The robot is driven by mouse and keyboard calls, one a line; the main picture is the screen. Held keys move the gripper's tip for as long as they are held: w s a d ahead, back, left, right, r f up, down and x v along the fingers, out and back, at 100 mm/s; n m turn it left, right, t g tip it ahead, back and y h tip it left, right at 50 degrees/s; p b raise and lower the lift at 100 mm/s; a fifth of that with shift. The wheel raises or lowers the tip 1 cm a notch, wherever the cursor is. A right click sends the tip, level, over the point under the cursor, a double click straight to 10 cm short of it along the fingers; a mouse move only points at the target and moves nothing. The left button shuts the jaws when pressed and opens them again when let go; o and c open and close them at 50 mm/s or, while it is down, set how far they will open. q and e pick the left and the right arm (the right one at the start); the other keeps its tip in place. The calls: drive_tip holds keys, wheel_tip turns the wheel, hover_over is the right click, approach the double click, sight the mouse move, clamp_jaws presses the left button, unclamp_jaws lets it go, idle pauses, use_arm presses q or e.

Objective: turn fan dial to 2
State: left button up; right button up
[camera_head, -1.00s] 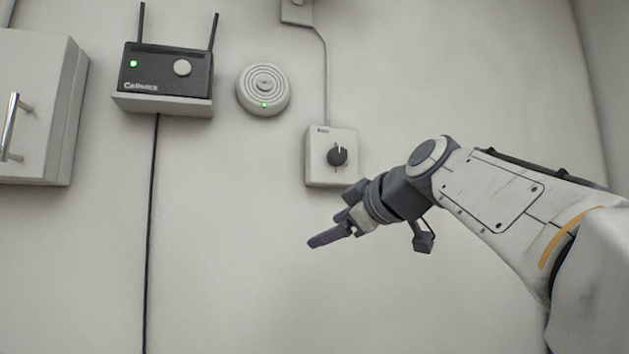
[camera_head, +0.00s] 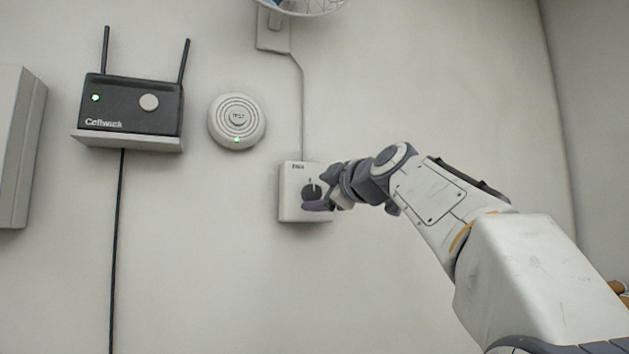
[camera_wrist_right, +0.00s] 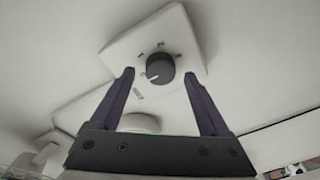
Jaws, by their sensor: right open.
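The fan dial (camera_head: 311,189) is a dark round knob with a light pointer line on a white square wall box (camera_head: 289,206). In the head view its pointer looks roughly upward, and my right gripper (camera_head: 322,193) covers part of the box. In the right wrist view the knob (camera_wrist_right: 160,68) is ahead of my right gripper (camera_wrist_right: 158,88), between the lines of its two open fingers. My left gripper is not in view.
A black router (camera_head: 131,106) with two antennas sits on a wall shelf at left. A round white device (camera_head: 237,121) marked TEST is left of the dial box. A cable (camera_head: 303,110) runs up to a fan cage (camera_head: 312,6). The wall below is clear.

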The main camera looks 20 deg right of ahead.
drive_tip(key=shift+w+a+f, duration=0.1)
drive_tip(key=shift+w, duration=0.25)
clamp_jaws()
